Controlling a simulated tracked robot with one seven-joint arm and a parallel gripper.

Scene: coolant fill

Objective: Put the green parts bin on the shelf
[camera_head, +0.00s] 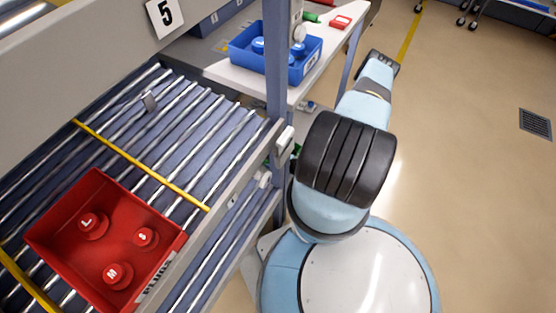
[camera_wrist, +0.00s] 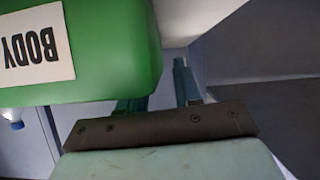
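The green parts bin (camera_wrist: 105,50) fills the upper left of the wrist view, close to the camera. Its white label reads BODY and appears upside down. My gripper (camera_wrist: 165,85) has two fingers standing apart, with a grey gap between them. The left finger is partly hidden by the bin's lower right edge; the right finger is clear of the bin. In the head view my arm hides the gripper, and only a small green patch (camera_head: 297,150) shows beside it. A sloped roller shelf (camera_head: 165,125) lies at the left.
A red bin (camera_head: 55,220) with several red knobs sits on the rollers. Yellow strips (camera_head: 140,165) divide the lanes. A blue bin (camera_head: 308,50) stands on a white bench behind a post (camera_head: 277,60). The floor at right is open.

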